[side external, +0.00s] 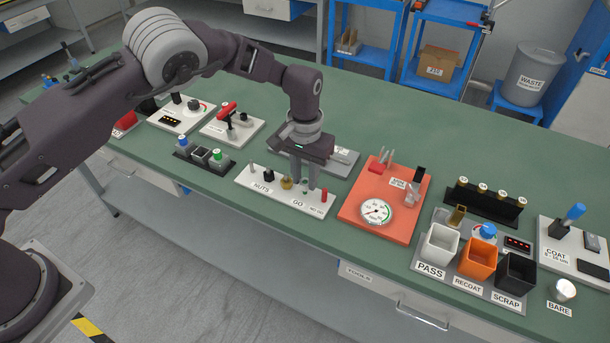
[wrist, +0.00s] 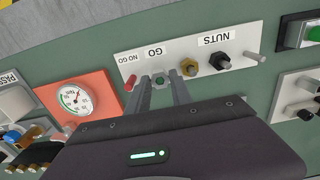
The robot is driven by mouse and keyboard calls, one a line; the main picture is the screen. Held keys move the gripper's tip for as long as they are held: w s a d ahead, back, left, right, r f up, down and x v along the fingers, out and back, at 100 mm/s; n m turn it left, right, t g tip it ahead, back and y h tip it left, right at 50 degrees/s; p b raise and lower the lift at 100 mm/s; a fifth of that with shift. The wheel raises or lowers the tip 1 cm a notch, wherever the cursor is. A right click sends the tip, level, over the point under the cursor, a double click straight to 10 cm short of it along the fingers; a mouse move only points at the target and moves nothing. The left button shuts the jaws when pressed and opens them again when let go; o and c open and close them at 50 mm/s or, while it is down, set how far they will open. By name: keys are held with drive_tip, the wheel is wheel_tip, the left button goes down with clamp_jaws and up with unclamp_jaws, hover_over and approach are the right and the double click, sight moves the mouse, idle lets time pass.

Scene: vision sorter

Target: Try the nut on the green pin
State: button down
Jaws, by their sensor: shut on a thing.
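The white gauge board (side external: 240,181) carries the labels NUTS, GO and NO GO. My gripper (side external: 304,186) points straight down over its GO end, shut on a small grey nut (wrist: 157,75) between the fingertips. The green pin (wrist: 160,83) shows between the fingers, in line with the nut; I cannot tell whether the nut is around it or just above it. A brass nut (wrist: 190,66) and a black nut (wrist: 219,61) sit on posts beside it. The end post (wrist: 254,60) is bare. The red pin (wrist: 131,82) stands on the other side.
An orange board with a dial gauge (side external: 376,211) lies close to the right. Farther right are the PASS (side external: 440,243), RECOAT (side external: 477,256) and SCRAP (side external: 516,273) bins. Small fixtures stand to the left.

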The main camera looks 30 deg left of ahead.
drive_tip(key=c, duration=1.1)
unclamp_jaws()
drive_tip(key=shift+o, duration=0.2)
drive_tip(key=o, duration=0.4)
drive_tip(key=shift+r, duration=4.05)
